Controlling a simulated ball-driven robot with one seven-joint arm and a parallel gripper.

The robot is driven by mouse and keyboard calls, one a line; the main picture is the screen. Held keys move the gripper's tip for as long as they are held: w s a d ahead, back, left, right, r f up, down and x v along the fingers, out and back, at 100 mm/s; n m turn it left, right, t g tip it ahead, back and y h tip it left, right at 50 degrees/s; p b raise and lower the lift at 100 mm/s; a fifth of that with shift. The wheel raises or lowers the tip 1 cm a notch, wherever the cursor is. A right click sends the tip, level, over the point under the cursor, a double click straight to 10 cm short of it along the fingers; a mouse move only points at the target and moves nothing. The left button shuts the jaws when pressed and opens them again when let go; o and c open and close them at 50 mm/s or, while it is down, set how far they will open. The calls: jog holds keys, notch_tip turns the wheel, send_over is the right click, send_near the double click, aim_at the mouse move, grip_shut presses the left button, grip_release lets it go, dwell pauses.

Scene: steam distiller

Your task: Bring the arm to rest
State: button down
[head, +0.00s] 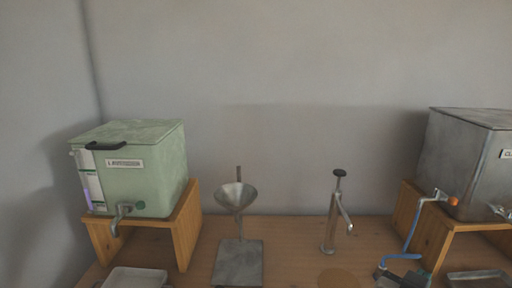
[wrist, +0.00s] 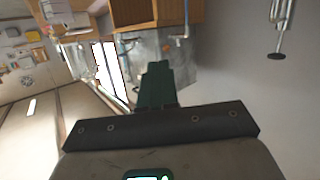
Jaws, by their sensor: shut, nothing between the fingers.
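My gripper (wrist: 158,85) shows in the wrist view with its dark green fingers together and nothing between them. It is held up in free air, apart from the things around it. The wrist view is turned, with the wooden stand and metal tank near its top. My arm and gripper do not show in the head view.
A green lidded tank (head: 140,175) stands on a wooden stand (head: 187,225) at left. A funnel on a stand (head: 236,195) and a pump-like metal post (head: 331,225) stand mid-table. A metal tank (head: 455,160) stands at right, with a blue hose (head: 412,235).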

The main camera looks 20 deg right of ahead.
jog(key=s+a+f+n+g+y, duration=0.2)
jog(key=s+f, duration=0.4)
jog(key=f, duration=0.3)
jog(key=s+a+f+n+g+y, duration=0.1)
jog(key=s+a+f+n+y, duration=0.3)
jog(key=f, duration=0.6)
jog(key=s+a+f+n+g+y+p, duration=0.1)
jog(key=s+a+f+n+g+y, duration=0.1)
jog(key=s+f+n+y, duration=0.3)
jog(key=s+a+f+y, duration=0.1)
jog(key=s+f+y, duration=0.1)
jog(key=s+f, duration=0.1)
jog(key=shift+s+a+f+n+g, duration=0.3)
jog(key=shift+s+f+n, duration=0.1)
jog(key=shift+f, duration=0.45)
jog(key=shift+d, duration=0.1)
